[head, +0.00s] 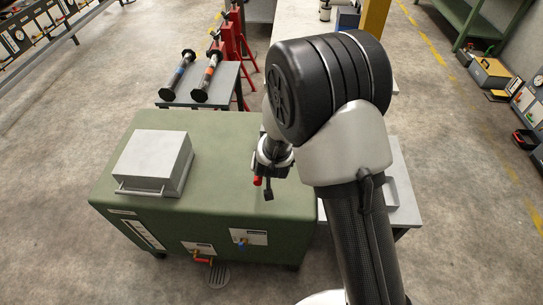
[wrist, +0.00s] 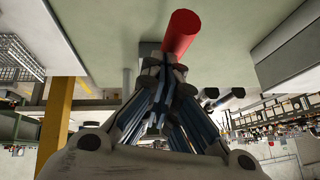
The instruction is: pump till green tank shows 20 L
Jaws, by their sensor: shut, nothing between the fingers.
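The green tank (head: 110,195) is a low, wide cabinet left of my arm in the head view. A white strip like a level gauge (head: 143,233) is on its front; its reading is too small to make out. A red cylindrical handle (head: 257,181) shows above the tank's right part, and large in the wrist view (wrist: 182,32). My gripper (wrist: 163,62) is shut and empty, its fingertips close to the red handle's near end; I cannot tell whether they touch. In the head view my arm hides much of this area.
A grey lidded box (head: 153,158) sits on the tank top. A floor drain (head: 219,274) lies below. Two flanged spools (head: 207,77) rest on a table behind. Floor at left is clear.

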